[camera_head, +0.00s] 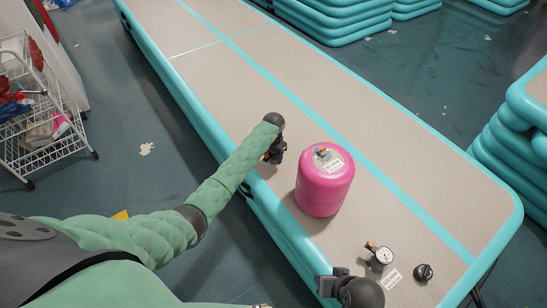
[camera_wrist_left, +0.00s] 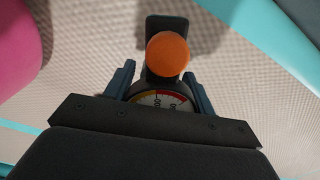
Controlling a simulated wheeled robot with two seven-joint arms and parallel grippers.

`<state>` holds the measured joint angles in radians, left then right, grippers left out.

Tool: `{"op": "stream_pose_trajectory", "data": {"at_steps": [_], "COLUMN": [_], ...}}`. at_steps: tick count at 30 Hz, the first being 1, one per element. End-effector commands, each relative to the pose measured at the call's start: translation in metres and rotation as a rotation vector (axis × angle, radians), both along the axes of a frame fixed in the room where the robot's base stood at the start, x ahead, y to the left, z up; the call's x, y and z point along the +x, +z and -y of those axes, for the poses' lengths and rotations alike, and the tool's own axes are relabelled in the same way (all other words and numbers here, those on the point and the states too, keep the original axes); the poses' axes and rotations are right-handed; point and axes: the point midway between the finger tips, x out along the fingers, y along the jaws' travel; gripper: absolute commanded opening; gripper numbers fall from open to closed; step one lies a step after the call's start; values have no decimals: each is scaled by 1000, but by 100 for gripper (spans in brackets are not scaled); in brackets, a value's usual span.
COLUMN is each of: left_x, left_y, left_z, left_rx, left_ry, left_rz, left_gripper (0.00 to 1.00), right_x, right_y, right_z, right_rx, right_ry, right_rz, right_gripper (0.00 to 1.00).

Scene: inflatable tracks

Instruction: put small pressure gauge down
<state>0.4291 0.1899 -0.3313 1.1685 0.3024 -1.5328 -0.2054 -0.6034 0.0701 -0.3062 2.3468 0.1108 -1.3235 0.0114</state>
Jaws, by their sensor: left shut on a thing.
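My left gripper (camera_head: 272,155) is over the long inflatable track, near its left edge. In the left wrist view its fingers (camera_wrist_left: 160,90) are shut on the small pressure gauge (camera_wrist_left: 160,98), which has a red, yellow and white dial and an orange round cap. The gauge's lower part is hidden by the gripper. In the head view the held gauge is mostly hidden by the hand. My right gripper (camera_head: 333,283) is low at the bottom of the head view; its fingers are not clear.
A pink cylinder (camera_head: 322,190) stands on the track (camera_head: 400,180), right of my left gripper. Another gauge (camera_head: 380,256) with a white dial, a paper label (camera_head: 391,278) and a black cap (camera_head: 424,273) lie near my right gripper. A wire rack (camera_head: 40,125) stands left.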

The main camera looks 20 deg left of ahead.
Motion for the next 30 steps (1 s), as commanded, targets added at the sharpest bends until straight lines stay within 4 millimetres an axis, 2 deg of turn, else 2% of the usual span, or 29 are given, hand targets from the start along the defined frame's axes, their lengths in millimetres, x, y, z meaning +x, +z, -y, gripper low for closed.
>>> {"op": "stream_pose_trajectory", "data": {"at_steps": [4,16,17,19,30], "left_x": [0,0,0,0,0], "left_y": [-15,-19,-19,-19,-15], "left_z": [0,0,0,0,0], "left_rx": [0,0,0,0,0], "left_ry": [0,0,0,0,0], "left_rz": [0,1,1,1,1], "left_gripper": [29,29,61,74,77], "right_x": [0,0,0,0,0], "right_y": [0,0,0,0,0], "right_z": [0,0,0,0,0], "right_rx": [0,0,0,0,-1], "right_ry": [0,0,0,0,0], "right_rz": [-1,0,0,0,-1], "right_gripper": [36,36,36,36,36]}}
